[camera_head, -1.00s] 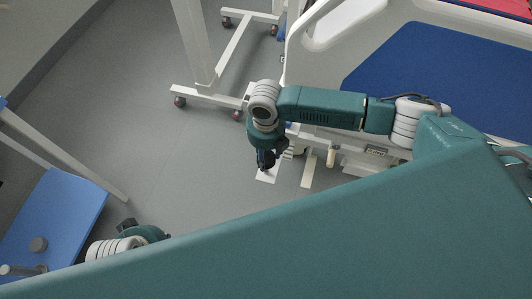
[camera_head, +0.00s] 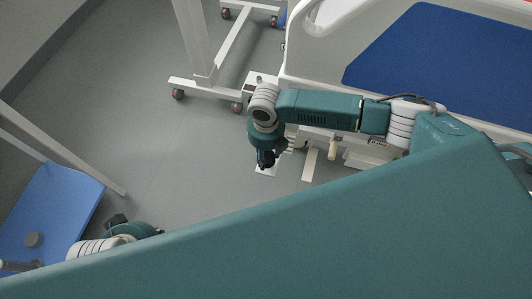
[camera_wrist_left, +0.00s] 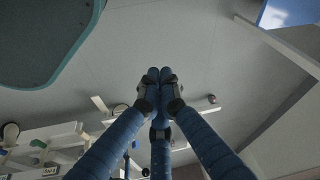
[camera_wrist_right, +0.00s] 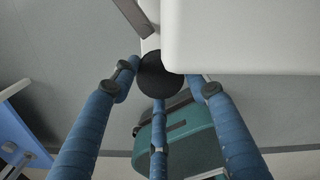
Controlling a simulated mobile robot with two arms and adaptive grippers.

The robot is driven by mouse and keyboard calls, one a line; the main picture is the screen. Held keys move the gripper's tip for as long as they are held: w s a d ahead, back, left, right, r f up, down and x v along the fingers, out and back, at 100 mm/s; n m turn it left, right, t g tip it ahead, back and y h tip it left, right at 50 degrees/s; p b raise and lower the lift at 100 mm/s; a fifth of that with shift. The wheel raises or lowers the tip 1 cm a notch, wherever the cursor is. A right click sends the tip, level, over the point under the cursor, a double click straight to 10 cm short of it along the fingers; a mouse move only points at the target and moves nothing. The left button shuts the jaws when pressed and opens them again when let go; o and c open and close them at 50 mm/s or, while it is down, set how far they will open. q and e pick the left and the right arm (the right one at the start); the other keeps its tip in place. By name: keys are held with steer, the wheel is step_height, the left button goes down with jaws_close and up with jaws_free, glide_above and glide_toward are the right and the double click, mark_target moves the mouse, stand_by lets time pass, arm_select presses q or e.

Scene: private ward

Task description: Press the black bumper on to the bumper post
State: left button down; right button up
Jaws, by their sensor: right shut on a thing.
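My right gripper (camera_head: 267,162) hangs low near the corner of the bed, its fingertips small and dark in the head view. In the right wrist view its blue fingers (camera_wrist_right: 165,75) close around the round black bumper (camera_wrist_right: 162,76). The bumper lies close to the edge of a white panel; whether they touch I cannot tell. I cannot make out the bumper post for certain; the gripper and bumper may hide it. My left gripper (camera_wrist_left: 160,78) is empty, its fingertips together, away at the lower left in the head view.
The bed (camera_head: 430,50) with its blue mattress fills the upper right. A white wheeled frame (camera_head: 205,85) stands beside it. A cream cylinder (camera_head: 332,150) projects below the bed. A blue-topped table (camera_head: 60,205) stands at the left. Grey floor between is clear.

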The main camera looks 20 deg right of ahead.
arm_select(q)
steer(key=shift+w, duration=0.15)
arm_select(e)
steer(key=shift+f, duration=0.1)
arm_select(q)
steer(key=shift+w+d, duration=0.1)
steer(key=shift+w, duration=0.25)
arm_select(e)
steer(key=shift+f, duration=0.1)
arm_select(q)
steer(key=shift+w+r+t, duration=0.1)
steer(key=shift+t, duration=0.2)
steer(key=shift+w+d, duration=0.2)
steer(key=shift+w, duration=0.2)
arm_select(e)
steer(key=shift+f, duration=0.15)
arm_select(q)
steer(key=shift+w+r, duration=0.1)
steer(key=shift+w, duration=0.05)
arm_select(e)
steer(key=shift+f, duration=0.2)
arm_select(q)
steer(key=shift+w+d+r+t+b, duration=0.1)
steer(key=shift+w+r+t+b, duration=0.05)
steer(key=shift+w+t, duration=0.15)
steer(key=shift+w+d+r+t+b, duration=0.1)
steer(key=shift+w+t+b, duration=0.1)
steer(key=shift+w, duration=0.2)
arm_select(e)
steer(key=shift+f, duration=0.1)
